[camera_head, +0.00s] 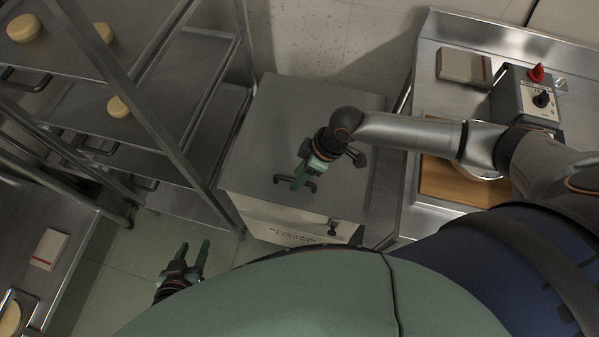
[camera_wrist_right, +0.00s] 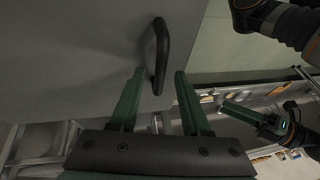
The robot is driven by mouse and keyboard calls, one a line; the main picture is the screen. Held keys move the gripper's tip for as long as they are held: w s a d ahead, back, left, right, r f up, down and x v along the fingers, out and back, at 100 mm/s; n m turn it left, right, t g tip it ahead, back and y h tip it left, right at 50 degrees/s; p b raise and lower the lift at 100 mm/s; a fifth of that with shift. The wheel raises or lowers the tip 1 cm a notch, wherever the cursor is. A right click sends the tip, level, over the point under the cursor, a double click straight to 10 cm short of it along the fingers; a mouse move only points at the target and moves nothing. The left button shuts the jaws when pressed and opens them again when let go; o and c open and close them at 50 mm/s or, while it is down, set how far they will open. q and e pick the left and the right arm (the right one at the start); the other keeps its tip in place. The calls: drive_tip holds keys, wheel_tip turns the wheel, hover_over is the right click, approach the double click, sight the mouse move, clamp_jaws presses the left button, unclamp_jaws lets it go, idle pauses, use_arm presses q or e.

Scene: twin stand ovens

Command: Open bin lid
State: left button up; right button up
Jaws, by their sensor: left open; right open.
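The bin (camera_head: 290,135) is a box with a flat grey lid, standing between the rack and the counter in the head view. The lid looks closed. A dark bar handle (camera_wrist_right: 161,50) sits on the lid near its front edge; it also shows in the head view (camera_head: 309,186). My right gripper (camera_head: 299,181) is open above the lid at this handle. In the right wrist view the handle's near end lies between the two green fingertips (camera_wrist_right: 160,73); I cannot tell if they touch it. My left gripper (camera_head: 194,251) is open and empty, low in front of the bin.
A metal rack (camera_head: 195,95) with pale round items (camera_head: 119,107) stands left of the bin. A steel counter (camera_head: 425,75) with a control box (camera_head: 526,98) and a wooden board (camera_head: 450,185) is on the right. Floor (camera_head: 135,255) shows at lower left.

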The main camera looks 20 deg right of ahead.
clamp_jaws()
idle(1.3)
